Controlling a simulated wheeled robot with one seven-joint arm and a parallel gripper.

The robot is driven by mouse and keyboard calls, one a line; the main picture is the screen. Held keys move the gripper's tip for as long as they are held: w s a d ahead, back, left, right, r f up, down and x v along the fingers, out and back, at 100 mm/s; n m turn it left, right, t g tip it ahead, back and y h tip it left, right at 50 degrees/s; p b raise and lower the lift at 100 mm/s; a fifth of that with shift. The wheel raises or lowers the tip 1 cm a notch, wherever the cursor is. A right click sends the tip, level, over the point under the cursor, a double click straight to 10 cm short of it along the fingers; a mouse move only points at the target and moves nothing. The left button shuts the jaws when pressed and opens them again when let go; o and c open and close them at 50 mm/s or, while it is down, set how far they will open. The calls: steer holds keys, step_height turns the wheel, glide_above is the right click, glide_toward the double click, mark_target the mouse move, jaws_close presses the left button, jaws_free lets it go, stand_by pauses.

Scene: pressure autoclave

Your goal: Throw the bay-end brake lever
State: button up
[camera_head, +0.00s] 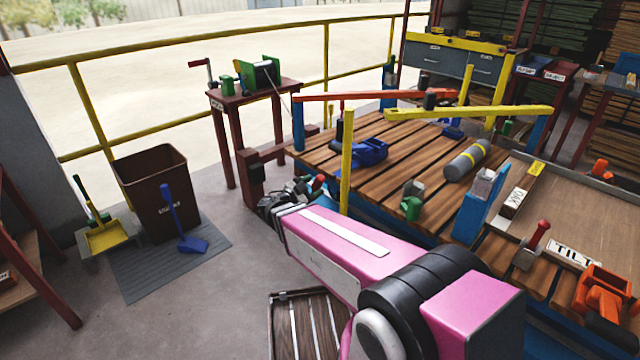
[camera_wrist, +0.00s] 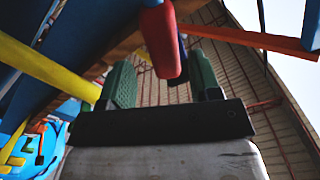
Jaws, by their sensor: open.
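A red-handled lever (camera_wrist: 160,42) shows large in the wrist view, its rounded end hanging near the gap between my gripper's green-padded fingers. It looks like the brake lever at the bay end of the deck. In the head view its red tip (camera_head: 319,181) shows just beside my gripper (camera_head: 308,189), at the near left corner of the slatted deck (camera_head: 330,157). My gripper (camera_wrist: 161,78) is open, with nothing clamped. Whether the handle lies fully between the fingers or just beyond them I cannot tell. The lever's base is hidden.
A yellow post (camera_head: 347,160) stands close right of my gripper. A winch stand (camera_head: 255,95) and a brown bin (camera_head: 155,190) are to the left. Another red-handled lever (camera_head: 537,236) stands by the TILT plate (camera_head: 573,254). Floor between bin and deck is clear.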

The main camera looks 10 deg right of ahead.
steer(key=shift+v, duration=2.7)
